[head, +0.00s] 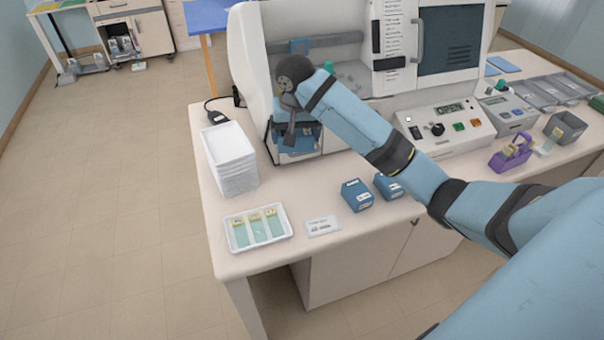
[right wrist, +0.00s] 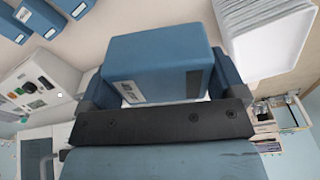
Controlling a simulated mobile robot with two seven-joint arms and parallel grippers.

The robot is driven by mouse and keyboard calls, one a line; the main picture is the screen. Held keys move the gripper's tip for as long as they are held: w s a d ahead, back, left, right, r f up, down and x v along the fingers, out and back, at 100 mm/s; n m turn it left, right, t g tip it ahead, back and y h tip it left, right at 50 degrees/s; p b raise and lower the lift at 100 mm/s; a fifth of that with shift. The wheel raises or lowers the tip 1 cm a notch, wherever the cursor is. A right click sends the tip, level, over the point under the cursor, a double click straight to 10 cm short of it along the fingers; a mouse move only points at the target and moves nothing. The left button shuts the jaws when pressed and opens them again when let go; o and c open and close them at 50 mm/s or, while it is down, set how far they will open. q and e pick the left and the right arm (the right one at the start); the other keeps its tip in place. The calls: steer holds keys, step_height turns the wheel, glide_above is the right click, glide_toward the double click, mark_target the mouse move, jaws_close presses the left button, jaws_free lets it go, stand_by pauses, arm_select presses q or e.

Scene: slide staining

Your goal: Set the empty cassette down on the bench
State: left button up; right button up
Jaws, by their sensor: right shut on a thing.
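My right gripper (right wrist: 158,82) is shut on a blue cassette (right wrist: 155,62), with one blue finger at each side of it. A white label shows on the cassette's near face; its inside is hidden. In the head view the right arm reaches from the right across the bench (head: 290,206) to the left front of the white machine. The right gripper (head: 297,132) is there, partly hidden by my wrist, and I cannot tell cassette from fingers. In the right wrist view the cassette looks clear of the bench (right wrist: 150,18). My left gripper is not in view.
Two blue cassettes (head: 357,195) stand mid-bench near the front edge. A white tray (head: 287,217) with three slides lies left of a label card (head: 323,226). A stack of white trays (head: 231,160) stands at the left edge. Bare bench lies between stack and cassettes.

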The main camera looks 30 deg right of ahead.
steer(key=d+m, duration=0.1)
steer(key=d, duration=0.2)
steer(key=shift+w+p, duration=0.2)
steer(key=shift+p, duration=0.2)
steer(key=shift+s+d+m, duration=0.1)
steer(key=shift+d+m, duration=0.15)
steer(key=shift+m, duration=0.05)
steer(key=shift+f, duration=0.2)
step_height(320, 180, down, 3)
steer(key=shift+a+r, duration=0.1)
steer(key=shift+a, duration=0.05)
steer(key=shift+f, duration=0.2)
steer(key=f, duration=1.1)
steer(key=shift+d+b, duration=0.2)
steer(key=shift+b, duration=0.1)
step_height(320, 180, down, 5)
steer(key=shift+r+p, duration=0.15)
steer(key=shift+p, duration=0.15)
steer(key=shift+f, duration=0.35)
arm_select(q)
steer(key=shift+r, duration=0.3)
arm_select(e)
steer(key=shift+a+f, duration=0.1)
